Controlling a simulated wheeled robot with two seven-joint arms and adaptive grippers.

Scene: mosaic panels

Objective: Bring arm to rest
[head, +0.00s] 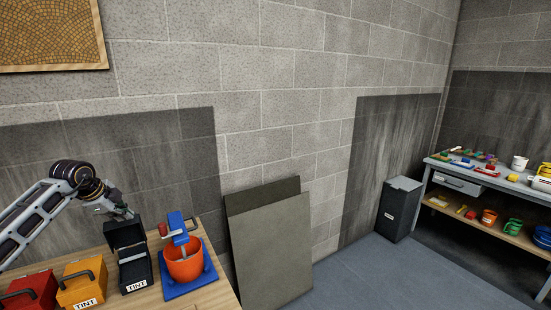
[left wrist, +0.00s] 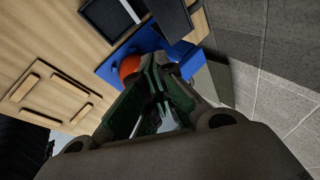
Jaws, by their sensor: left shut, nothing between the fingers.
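My left arm comes in from the left in the head view. Its gripper (head: 124,211) is over the wooden bench (head: 215,294), above the open black tint box (head: 136,271). In the left wrist view the fingers of this gripper (left wrist: 160,92) are shut with nothing between them. Below and beyond them lie the bench top and part of an orange bucket (left wrist: 130,66) on a blue base. My right gripper is in neither view.
A red box (head: 28,292) and a yellow tint box (head: 82,285) stand on the bench. An orange bucket (head: 184,265) sits in a blue stand at the bench's right end. Panels (head: 272,245) lean on the wall. A shelf of tools (head: 480,181) stands far right.

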